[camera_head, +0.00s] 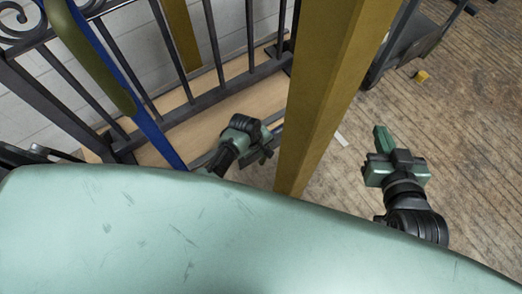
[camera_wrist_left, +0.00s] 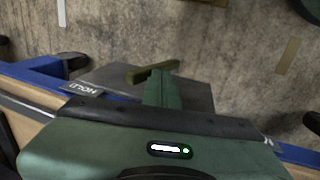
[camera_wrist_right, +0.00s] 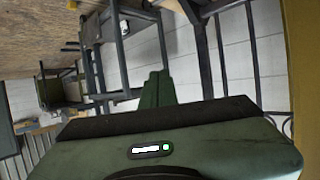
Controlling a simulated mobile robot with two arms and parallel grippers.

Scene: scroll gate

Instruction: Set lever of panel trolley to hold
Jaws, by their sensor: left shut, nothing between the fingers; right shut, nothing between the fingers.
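In the left wrist view an olive lever (camera_wrist_left: 140,75) lies across a grey plate (camera_wrist_left: 198,92) on the blue trolley frame (camera_wrist_left: 38,72). A label reading HOLD (camera_wrist_left: 83,88), upside down, is on the left of the plate. The lever's left end points toward that side. My left gripper (camera_wrist_left: 163,80) is shut, its fingertips at the lever; I cannot tell whether they touch. In the head view my left gripper (camera_head: 266,152) is low beside the trolley deck (camera_head: 185,125); the lever is hidden there. My right gripper (camera_head: 381,138) is shut and empty, right of a gold post (camera_head: 318,95).
A dark scroll gate panel (camera_head: 208,98) stands along the deck. A blue upright with an olive grip (camera_head: 88,55) rises at left. The right wrist view shows dark frames (camera_wrist_right: 125,60) and a pale wall (camera_wrist_right: 235,60). Wooden floor (camera_head: 455,150) is open at right.

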